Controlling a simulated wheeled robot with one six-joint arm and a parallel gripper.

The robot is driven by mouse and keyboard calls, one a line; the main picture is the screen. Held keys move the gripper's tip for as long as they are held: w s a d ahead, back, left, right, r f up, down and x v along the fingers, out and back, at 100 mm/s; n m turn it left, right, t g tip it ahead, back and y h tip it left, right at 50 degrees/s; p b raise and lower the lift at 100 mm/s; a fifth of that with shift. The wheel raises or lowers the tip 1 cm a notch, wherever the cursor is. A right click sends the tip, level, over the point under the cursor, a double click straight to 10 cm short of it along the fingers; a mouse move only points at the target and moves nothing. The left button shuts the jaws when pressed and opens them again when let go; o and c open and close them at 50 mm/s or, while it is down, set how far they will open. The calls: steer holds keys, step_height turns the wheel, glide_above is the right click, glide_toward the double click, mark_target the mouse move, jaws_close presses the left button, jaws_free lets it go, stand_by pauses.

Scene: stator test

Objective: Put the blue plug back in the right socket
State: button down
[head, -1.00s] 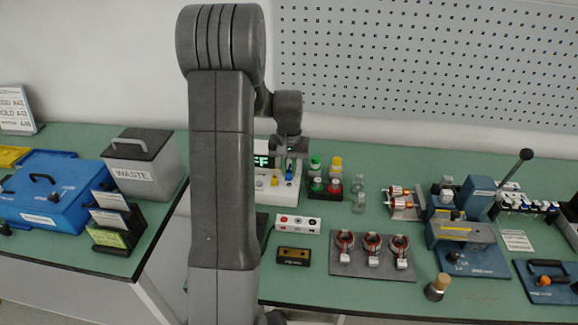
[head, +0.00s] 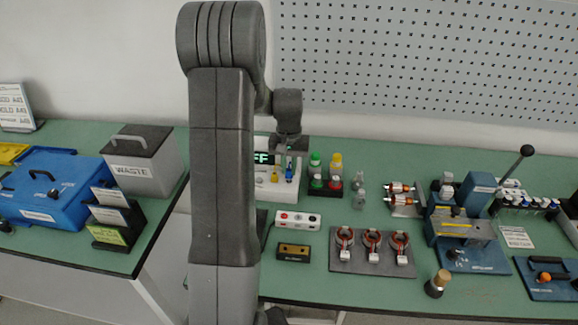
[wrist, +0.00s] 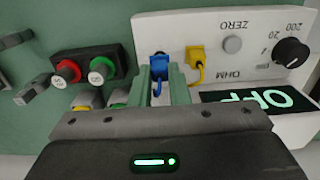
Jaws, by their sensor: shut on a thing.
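The blue plug (wrist: 158,66) is at the face of the white ohm meter (wrist: 222,20), beside the yellow plug (wrist: 195,62). My gripper (wrist: 159,80) is shut on the blue plug, with a finger on either side of it. The plug's tip is hidden, so I cannot tell how deep it sits in a socket. In the head view the blue plug (head: 289,174) shows just below my gripper (head: 287,154), right of the yellow plug (head: 274,177). The meter's display (wrist: 262,101) is lit green and reads OFF.
A dark block with red and green capped parts (wrist: 85,68) stands beside the meter. A white box with buttons (head: 298,220) and a plate with three wound stators (head: 372,262) lie in front. My arm hides part of the bench.

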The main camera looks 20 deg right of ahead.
steer(key=shift+f+b, duration=0.55)
steer(key=shift+f, duration=0.45)
stand_by(0.9)
steer(key=c, duration=1.3)
jaws_free()
steer(key=shift+r, duration=0.1)
step_height(320, 180, up, 14)
